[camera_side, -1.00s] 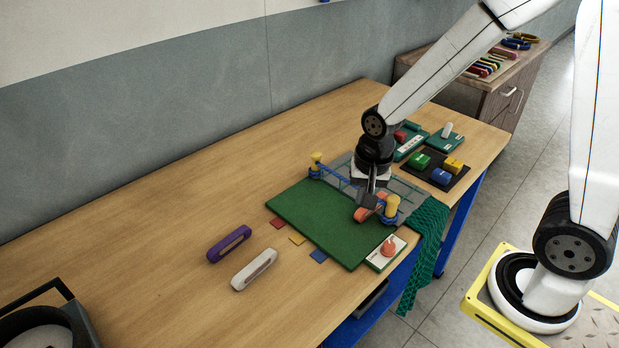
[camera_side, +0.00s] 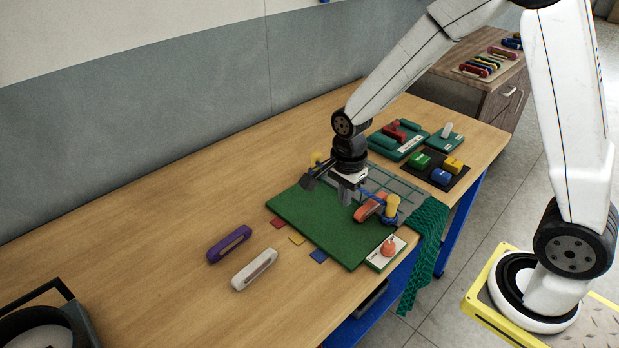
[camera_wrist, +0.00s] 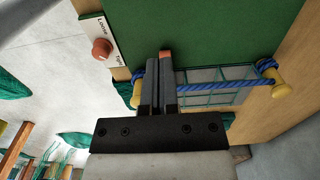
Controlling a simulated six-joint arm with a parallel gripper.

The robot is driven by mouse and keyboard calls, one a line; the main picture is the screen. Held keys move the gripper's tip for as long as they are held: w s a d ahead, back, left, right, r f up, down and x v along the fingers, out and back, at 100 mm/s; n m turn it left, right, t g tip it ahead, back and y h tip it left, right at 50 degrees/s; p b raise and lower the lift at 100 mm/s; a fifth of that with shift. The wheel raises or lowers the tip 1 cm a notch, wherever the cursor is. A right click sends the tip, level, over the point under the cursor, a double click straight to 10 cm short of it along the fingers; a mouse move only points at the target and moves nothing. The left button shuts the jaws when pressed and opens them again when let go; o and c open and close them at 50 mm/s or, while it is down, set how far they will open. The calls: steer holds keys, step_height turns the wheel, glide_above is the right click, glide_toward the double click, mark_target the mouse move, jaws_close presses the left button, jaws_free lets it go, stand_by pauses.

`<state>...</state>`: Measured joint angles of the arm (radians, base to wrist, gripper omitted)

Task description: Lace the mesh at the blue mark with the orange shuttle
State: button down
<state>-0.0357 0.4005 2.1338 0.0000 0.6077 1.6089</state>
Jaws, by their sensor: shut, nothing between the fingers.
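The orange shuttle (camera_side: 370,207) lies at the mesh beside the near yellow post (camera_side: 392,206) in the side view. In the wrist view only a small orange patch (camera_wrist: 166,54) shows at my fingertips; the rest is hidden. The mesh (camera_wrist: 209,86) hangs from a blue rope between two yellow posts. My gripper (camera_side: 345,196) is shut and empty, above the green mat to the left of the shuttle. Its closed fingers (camera_wrist: 158,62) cover part of the mesh in the wrist view. A blue square (camera_side: 318,256) lies at the mat's front-left edge; I cannot make out a blue mark on the mesh.
Red (camera_side: 276,222) and yellow (camera_side: 297,239) squares line the green mat (camera_side: 335,236). Purple (camera_side: 229,244) and white (camera_side: 254,269) shuttles lie to the left. A card with an orange knob (camera_side: 389,247) sits at the front. Trays and coloured blocks stand behind.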

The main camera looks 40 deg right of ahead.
mark_target(365, 209)
step_height(365, 209, down, 10)
steer(key=d, duration=0.3)
steer(key=shift+d+r, duration=0.1)
steer(key=shift+d, duration=0.4)
stand_by(0.3)
steer(key=shift+d, duration=0.1)
steer(key=shift+d, duration=2.1)
steer(key=shift+a, duration=0.1)
